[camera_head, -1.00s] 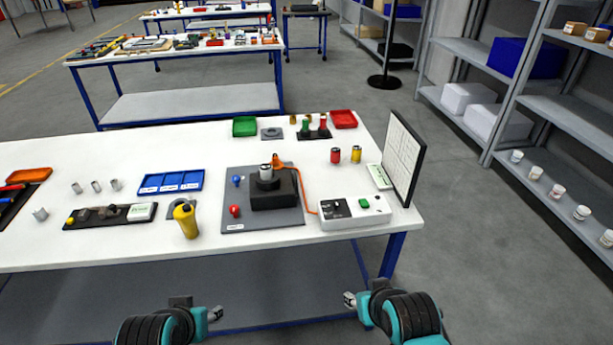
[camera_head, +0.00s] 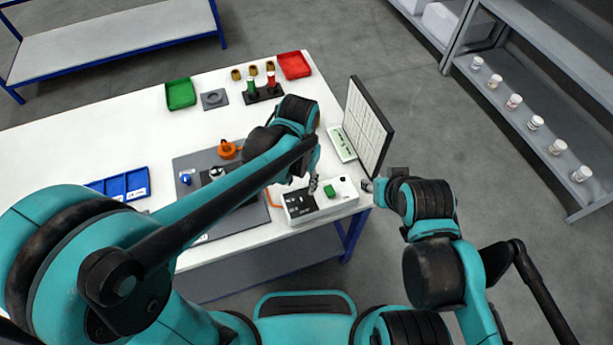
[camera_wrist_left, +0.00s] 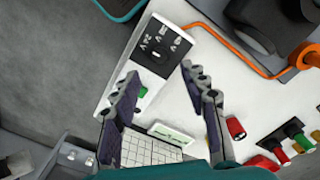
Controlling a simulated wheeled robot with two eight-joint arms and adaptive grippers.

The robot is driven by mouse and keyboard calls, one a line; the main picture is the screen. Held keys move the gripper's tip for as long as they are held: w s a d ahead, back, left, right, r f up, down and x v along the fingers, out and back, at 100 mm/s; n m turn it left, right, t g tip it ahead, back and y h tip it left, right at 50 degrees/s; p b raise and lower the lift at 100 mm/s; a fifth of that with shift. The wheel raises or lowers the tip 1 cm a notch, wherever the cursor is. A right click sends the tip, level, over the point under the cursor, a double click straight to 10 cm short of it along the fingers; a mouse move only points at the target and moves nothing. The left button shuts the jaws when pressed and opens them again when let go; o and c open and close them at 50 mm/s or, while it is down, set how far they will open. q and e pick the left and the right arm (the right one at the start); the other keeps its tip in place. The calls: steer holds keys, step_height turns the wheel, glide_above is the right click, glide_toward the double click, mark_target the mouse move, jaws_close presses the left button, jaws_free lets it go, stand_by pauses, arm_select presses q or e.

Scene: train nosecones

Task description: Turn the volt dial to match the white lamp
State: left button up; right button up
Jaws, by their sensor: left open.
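A white box (camera_head: 343,195) with a black panel (camera_head: 322,208) and a green button (camera_head: 328,191) sits at the table's front right corner. In the left wrist view the black panel (camera_wrist_left: 165,38) has white markings and a small dark dial (camera_wrist_left: 155,57). My left gripper (camera_head: 313,184) is above the box; in the left wrist view its fingers (camera_wrist_left: 160,75) are spread and empty, with the dial just beyond the gap between the tips. My right gripper (camera_head: 368,186) is beside the box's right end; its finger gap is unclear. I cannot make out a white lamp.
An upright white board (camera_head: 367,128) with a dark frame stands behind the box, with a green-white display (camera_head: 341,144) at its foot. An orange cable (camera_wrist_left: 235,48) runs from the box. Red (camera_head: 294,65) and green (camera_head: 180,93) trays are at the back.

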mark_target(300, 198)
arm_select(q)
step_height(300, 198, down, 7)
steer(key=shift+f+b, duration=0.1)
steer(key=shift+b, duration=1)
steer(key=shift+a, duration=0.1)
jaws_close()
